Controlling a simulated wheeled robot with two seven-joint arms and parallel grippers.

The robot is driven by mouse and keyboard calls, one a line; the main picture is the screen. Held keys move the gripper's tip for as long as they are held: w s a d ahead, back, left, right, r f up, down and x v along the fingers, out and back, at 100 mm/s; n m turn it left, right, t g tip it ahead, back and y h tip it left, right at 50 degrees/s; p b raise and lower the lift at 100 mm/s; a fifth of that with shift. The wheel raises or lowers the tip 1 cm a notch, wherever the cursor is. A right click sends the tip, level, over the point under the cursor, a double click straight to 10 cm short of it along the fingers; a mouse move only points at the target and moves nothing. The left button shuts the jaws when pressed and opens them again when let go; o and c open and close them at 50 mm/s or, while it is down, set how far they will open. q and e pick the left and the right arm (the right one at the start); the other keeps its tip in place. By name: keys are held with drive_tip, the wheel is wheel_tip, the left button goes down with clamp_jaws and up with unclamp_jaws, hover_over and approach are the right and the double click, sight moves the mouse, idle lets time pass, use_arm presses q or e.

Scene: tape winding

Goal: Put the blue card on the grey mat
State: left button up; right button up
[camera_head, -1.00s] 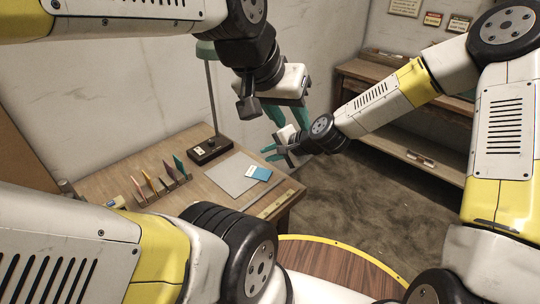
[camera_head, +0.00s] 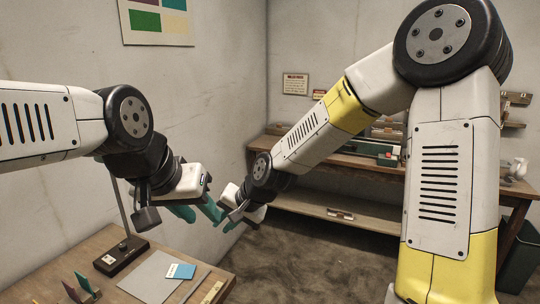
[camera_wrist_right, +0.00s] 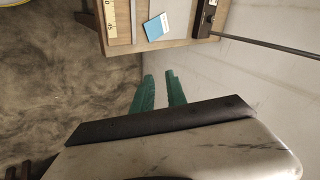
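The blue card (camera_head: 182,271), with a pale end, lies flat on the desk across the right corner of the grey mat (camera_head: 148,279), partly overlapping it. The card also shows in the right wrist view (camera_wrist_right: 157,26), beyond the fingertips. My left gripper (camera_head: 198,212) is open and empty, in the air above and behind the card. My right gripper (camera_head: 230,224) is also in the air, right of the left one and close to it in the picture. The right wrist view shows its two green fingers (camera_wrist_right: 160,82) apart with nothing between them.
A dark lamp base (camera_head: 121,256) stands behind the mat on the wooden desk (camera_head: 217,274). Upright coloured cards (camera_head: 84,285) stand at the lower left. A ruler-like strip (camera_head: 212,292) lies near the desk's right edge. Shelves (camera_head: 345,216) stand along the far wall, with open floor before them.

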drive_tip(key=s+d+r+n+t+h, duration=0.15)
drive_tip(key=d+r, duration=0.25)
drive_tip(key=d, duration=0.4)
drive_tip(key=s+d+r+h, duration=0.2)
drive_tip(key=s+d+r, duration=0.1)
drive_tip(key=d+r, duration=0.3)
drive_tip(key=s+d+r, duration=0.4)
drive_tip(key=s+d, duration=0.7)
drive_tip(key=d, duration=0.3)
drive_tip(key=shift+s+r+t+h, duration=0.15)
drive_tip(key=shift+s+t+h, duration=0.05)
drive_tip(key=shift+t+h, duration=0.2)
